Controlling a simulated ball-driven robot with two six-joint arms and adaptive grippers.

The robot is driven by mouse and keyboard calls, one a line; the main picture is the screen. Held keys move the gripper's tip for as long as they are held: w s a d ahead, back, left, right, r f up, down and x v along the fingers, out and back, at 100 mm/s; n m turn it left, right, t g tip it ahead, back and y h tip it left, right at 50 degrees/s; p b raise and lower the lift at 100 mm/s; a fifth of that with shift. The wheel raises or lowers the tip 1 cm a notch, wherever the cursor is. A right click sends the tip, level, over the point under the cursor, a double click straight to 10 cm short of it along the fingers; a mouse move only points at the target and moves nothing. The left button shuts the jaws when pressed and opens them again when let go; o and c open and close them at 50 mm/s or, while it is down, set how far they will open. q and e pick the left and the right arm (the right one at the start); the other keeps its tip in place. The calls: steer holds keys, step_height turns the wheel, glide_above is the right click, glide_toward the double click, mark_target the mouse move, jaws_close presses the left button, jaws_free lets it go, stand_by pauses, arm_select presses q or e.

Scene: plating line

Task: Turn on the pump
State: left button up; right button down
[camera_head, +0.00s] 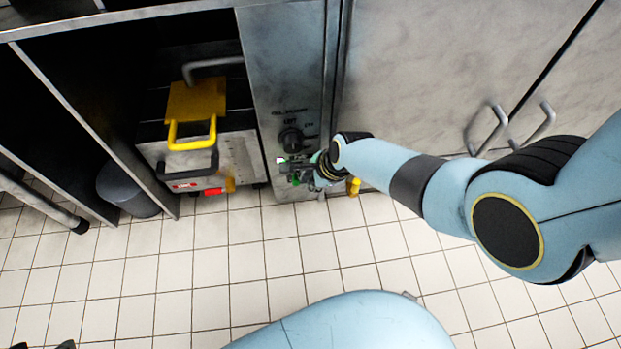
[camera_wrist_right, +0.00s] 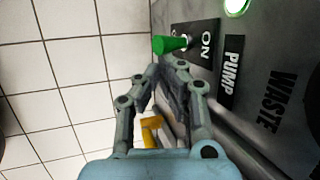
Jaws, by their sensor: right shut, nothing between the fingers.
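The pump switch is a green lever (camera_wrist_right: 170,44) on a black plate (camera_wrist_right: 196,42) marked ON, beside a PUMP label (camera_wrist_right: 232,70). Above it in the right wrist view a green lamp (camera_wrist_right: 236,6) is lit; the lamp also shows in the head view (camera_head: 280,160). My right gripper (camera_head: 290,170) is at the lower part of the steel panel (camera_head: 287,70). In the wrist view its shut, empty fingertips (camera_wrist_right: 172,66) are just below the lever; whether they touch it I cannot tell. Dark tips at the head view's bottom left edge seem to be my left gripper (camera_head: 42,346).
A black knob (camera_head: 291,140) is on the panel above the gripper. A metal unit with a yellow handle (camera_head: 192,133) stands in the bay to the left. A grey bin (camera_head: 128,190) is farther left. Cabinet doors with handles (camera_head: 488,130) are right. The tiled floor is clear.

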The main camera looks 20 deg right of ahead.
steer(key=shift+w+a+r, duration=0.3)
steer(key=shift+w, duration=0.05)
steer(key=v, duration=1.2)
steer(key=shift+s+d+f, duration=0.3)
steer(key=shift+s, duration=0.05)
